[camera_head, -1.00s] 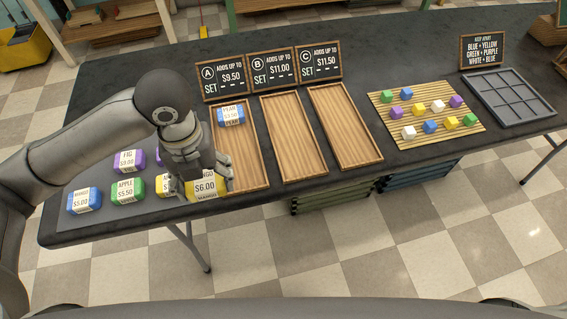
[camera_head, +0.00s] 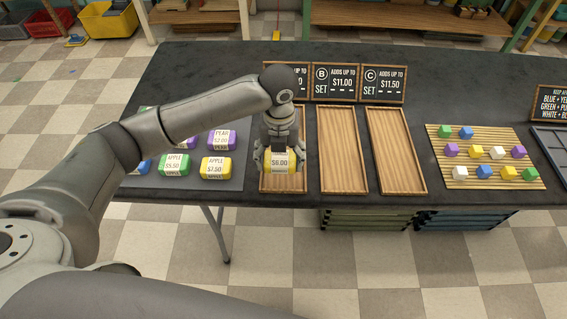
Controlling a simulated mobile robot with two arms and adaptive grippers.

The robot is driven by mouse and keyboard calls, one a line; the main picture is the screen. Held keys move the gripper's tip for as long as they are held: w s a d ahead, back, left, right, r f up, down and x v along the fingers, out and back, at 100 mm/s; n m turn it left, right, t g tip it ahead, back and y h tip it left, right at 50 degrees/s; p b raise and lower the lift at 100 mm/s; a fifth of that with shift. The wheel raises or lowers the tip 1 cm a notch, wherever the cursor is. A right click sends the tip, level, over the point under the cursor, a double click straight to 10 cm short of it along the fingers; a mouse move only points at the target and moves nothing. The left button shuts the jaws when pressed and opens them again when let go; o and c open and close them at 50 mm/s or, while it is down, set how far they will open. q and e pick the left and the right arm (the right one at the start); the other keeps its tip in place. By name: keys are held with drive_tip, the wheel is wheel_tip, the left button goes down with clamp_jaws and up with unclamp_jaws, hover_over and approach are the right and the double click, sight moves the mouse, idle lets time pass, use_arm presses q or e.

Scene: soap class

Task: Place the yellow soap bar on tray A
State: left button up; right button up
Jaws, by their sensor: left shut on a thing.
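A yellow soap bar (camera_head: 280,168) with a $6.00 label is between the fingers of my left gripper (camera_head: 279,155), which is shut on it. The bar is over the near part of tray A (camera_head: 284,186), a long wooden tray at the left of three. I cannot tell whether the bar touches the tray floor. My left arm and gripper hide the far part of tray A and most of the A sign behind it. My right gripper is not in view.
Tray B (camera_head: 342,150) and tray C (camera_head: 394,150) are empty. Left of tray A, more bars stand on a grey mat, including a green one (camera_head: 174,165), another yellow one (camera_head: 216,168) and a purple one (camera_head: 222,140). A slatted mat (camera_head: 488,183) with coloured cubes lies right.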

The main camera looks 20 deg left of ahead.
sight(284, 158)
use_arm(q)
drive_tip(key=shift+w+d+f, duration=0.1)
drive_tip(key=shift+w+f, duration=1)
drive_tip(key=shift+f, duration=1.75)
drive_tip(key=o, duration=1.1)
drive_tip(key=shift+f, duration=0.15)
wheel_tip(284, 158, up, 12)
drive_tip(key=shift+r, duration=0.15)
